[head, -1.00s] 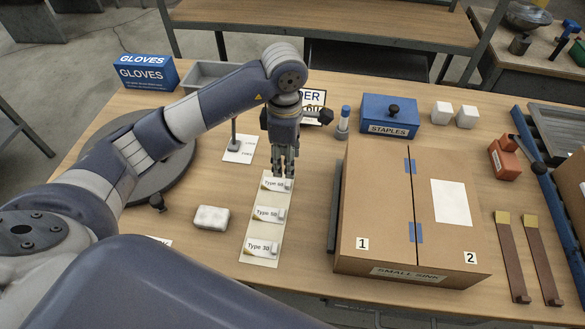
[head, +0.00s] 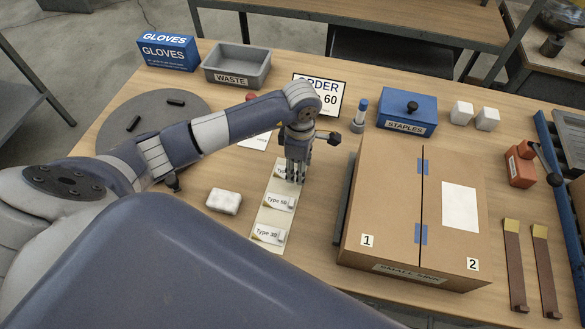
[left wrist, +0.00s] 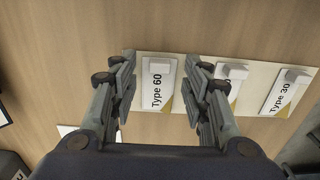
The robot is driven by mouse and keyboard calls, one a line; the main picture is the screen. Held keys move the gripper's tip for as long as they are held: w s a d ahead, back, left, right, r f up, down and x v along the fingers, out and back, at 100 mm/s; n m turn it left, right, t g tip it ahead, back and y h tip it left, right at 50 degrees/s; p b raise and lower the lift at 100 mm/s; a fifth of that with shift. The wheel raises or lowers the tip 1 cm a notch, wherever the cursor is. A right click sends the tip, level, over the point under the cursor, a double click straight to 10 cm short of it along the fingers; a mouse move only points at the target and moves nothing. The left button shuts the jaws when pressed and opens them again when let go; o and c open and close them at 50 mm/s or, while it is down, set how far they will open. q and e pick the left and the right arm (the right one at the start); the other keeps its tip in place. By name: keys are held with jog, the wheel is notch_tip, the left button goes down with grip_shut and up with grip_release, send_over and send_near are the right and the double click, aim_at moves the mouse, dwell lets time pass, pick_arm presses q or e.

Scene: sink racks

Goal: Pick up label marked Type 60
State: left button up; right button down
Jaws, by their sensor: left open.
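The label marked Type 60 (left wrist: 157,85) lies on a pale strip (left wrist: 255,72) on the table, between my open left fingers in the left wrist view. In the head view my left gripper (head: 295,178) points down over the top end of the strip and hides most of this label (head: 281,172). The gap between the fingers is empty, and I cannot tell how high the fingertips are above the table. The label marked Type 30 (head: 268,234) lies at the near end of the strip. A middle label (head: 279,203) lies between them. My right gripper is not seen.
A cardboard box (head: 380,200) stands close to the right of the strip. A white block (head: 223,201) lies to the left.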

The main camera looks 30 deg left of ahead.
pick_arm(q)
jog(key=shift+w+f, duration=0.1)
jog(key=shift+f, duration=0.45)
jog(key=c, duration=0.9)
jog(key=shift+r, duration=0.1)
